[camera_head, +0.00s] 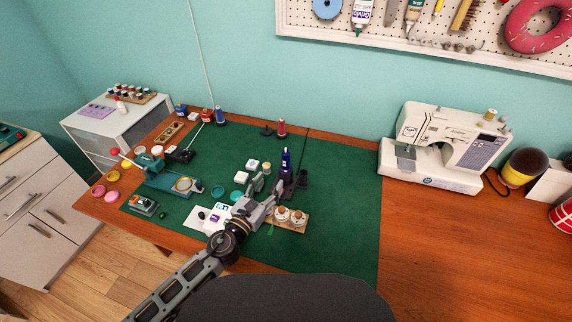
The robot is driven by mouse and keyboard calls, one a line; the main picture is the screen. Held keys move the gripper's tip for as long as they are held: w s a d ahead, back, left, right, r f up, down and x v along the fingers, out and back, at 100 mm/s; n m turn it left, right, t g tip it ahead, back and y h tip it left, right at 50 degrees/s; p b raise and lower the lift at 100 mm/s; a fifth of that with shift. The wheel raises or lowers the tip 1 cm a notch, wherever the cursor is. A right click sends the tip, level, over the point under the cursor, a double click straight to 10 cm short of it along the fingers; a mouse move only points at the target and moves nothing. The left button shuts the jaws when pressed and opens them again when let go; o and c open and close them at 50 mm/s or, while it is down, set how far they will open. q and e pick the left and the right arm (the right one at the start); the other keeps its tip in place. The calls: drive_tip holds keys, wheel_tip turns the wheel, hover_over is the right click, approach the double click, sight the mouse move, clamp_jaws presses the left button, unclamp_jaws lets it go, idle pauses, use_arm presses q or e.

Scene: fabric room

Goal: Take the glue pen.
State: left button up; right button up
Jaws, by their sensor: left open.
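A slim dark-blue bottle with a pale pointed tip (286,160) stands upright on the green mat (335,215), near the mat's middle, and looks most like the glue pen. I cannot confirm that from its small size. My left gripper (273,198) reaches in from the lower left, open, low over the mat, just in front and to the left of the bottle. I see nothing held between its fingers. The arm and gripper hide part of the mat and the small items around them. My right gripper is out of view.
A wooden holder with white jars (291,218) lies just right of my gripper. A teal tool (170,180) sits left, a sewing machine (440,145) right. The mat's right part is clear.

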sight(286, 160)
use_arm(q)
drive_tip(key=p+x, duration=0.1)
drive_tip(key=x, duration=0.6)
drive_tip(key=shift+w, duration=0.25)
drive_tip(key=shift+w+d, duration=0.3)
drive_tip(key=shift+w, duration=0.15)
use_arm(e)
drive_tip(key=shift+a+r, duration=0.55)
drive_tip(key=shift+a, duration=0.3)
